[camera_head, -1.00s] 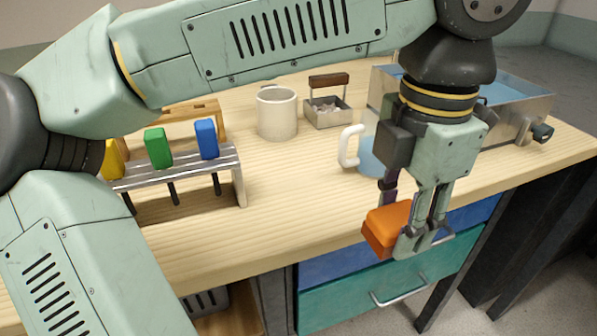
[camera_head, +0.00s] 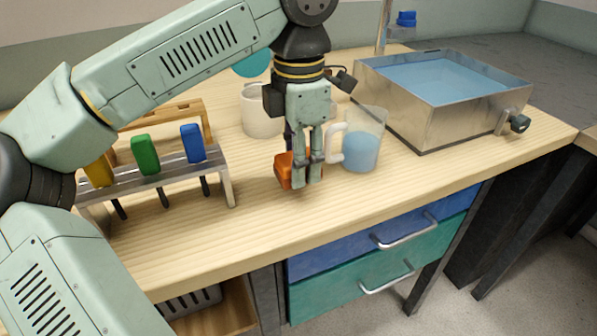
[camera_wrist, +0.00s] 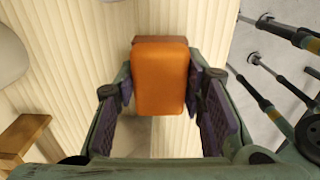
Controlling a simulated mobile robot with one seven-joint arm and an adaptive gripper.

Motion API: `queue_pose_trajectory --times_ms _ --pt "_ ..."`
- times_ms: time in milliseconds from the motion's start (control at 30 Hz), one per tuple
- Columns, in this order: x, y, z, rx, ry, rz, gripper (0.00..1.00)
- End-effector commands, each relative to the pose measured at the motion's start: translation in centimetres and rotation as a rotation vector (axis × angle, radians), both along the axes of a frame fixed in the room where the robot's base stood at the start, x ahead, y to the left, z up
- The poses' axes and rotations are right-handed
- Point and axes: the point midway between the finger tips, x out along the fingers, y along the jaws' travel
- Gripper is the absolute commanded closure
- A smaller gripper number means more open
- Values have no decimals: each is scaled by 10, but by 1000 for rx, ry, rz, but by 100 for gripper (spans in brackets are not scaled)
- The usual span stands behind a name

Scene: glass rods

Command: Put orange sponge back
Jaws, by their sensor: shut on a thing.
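The orange sponge (camera_head: 284,172) is a small orange block with a darker reddish-brown side. It also shows in the wrist view (camera_wrist: 161,78), between the two finger pads. My gripper (camera_head: 302,176) is shut on it and holds it over the wooden table (camera_head: 240,222), left of the jug. I cannot tell how high above the table it hangs. Part of the sponge is hidden behind the fingers in the head view.
A clear jug of blue liquid (camera_head: 362,145) with a white handle stands close right of my gripper. A white mug (camera_head: 258,113) is behind. A metal basin of water (camera_head: 425,128) stands back right. A rack (camera_head: 229,183) with yellow, green and blue-handled tools is left. The front tabletop is clear.

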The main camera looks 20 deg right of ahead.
Motion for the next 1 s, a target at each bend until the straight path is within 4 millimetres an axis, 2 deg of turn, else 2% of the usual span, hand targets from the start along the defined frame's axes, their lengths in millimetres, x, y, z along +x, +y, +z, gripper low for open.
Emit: queue_pose_trajectory --times_ms 200,600,633,900,1000 --pt "1 0 -32 0 3 -1 82" --pt "1 0 -40 -1 1 0 82" --pt "1 0 -40 -1 1 0 63" --pt "1 0 -39 0 1 0 45" --pt "1 0 -39 0 1 0 43"
